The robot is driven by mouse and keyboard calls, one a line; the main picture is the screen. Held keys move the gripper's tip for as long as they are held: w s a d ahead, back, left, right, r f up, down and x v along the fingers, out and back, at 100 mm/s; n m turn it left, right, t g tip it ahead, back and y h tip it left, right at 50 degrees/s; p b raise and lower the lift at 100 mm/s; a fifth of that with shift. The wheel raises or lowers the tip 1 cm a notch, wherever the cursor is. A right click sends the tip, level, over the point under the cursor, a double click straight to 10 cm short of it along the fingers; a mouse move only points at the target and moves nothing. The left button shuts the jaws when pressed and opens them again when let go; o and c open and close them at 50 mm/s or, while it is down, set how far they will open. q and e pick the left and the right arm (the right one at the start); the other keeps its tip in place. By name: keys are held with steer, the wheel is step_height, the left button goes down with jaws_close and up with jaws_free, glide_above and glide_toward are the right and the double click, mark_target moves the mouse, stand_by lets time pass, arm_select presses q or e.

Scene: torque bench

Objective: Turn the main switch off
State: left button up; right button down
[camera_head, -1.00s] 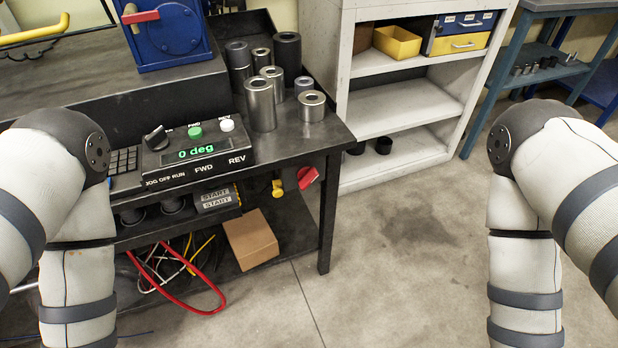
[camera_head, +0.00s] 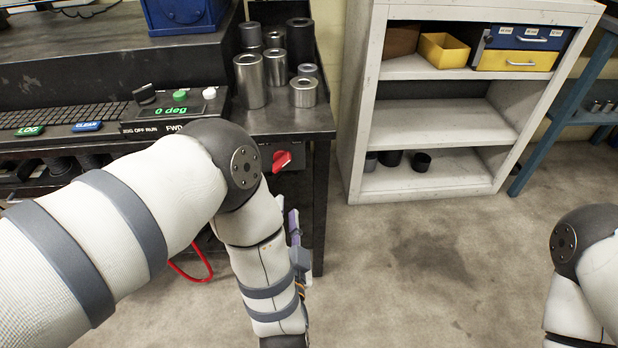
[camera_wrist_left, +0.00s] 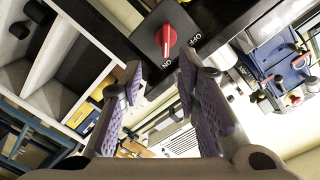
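The main switch, a red knob (camera_head: 282,160) on a dark plate, sits on the bench front near its right corner. In the left wrist view the red knob (camera_wrist_left: 166,40) is beyond the fingertips, with ON and OFF printed beside it. The knob's long axis appears to line up with ON. My left gripper (camera_head: 294,218) points up below the switch, partly hidden by my own arm. In the left wrist view its purple-padded fingers (camera_wrist_left: 160,72) are spread and empty, apart from the knob. My right gripper is out of view.
A control box (camera_head: 172,112) reading "0 deg" and several metal sockets (camera_head: 250,82) stand on the bench. A grey shelf unit (camera_head: 428,185) with a yellow bin (camera_head: 444,50) stands to the right. The floor (camera_head: 420,270) in front of it is clear.

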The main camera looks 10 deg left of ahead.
mark_target(283, 165)
arm_select(q)
steer(key=x, duration=0.8)
steer(key=r+b+x, duration=0.1)
steer(key=x, duration=0.3)
steer(key=shift+w+a+r, duration=0.1)
steer(key=shift+w, duration=0.05)
steer(key=shift+c, duration=0.2)
jaws_close()
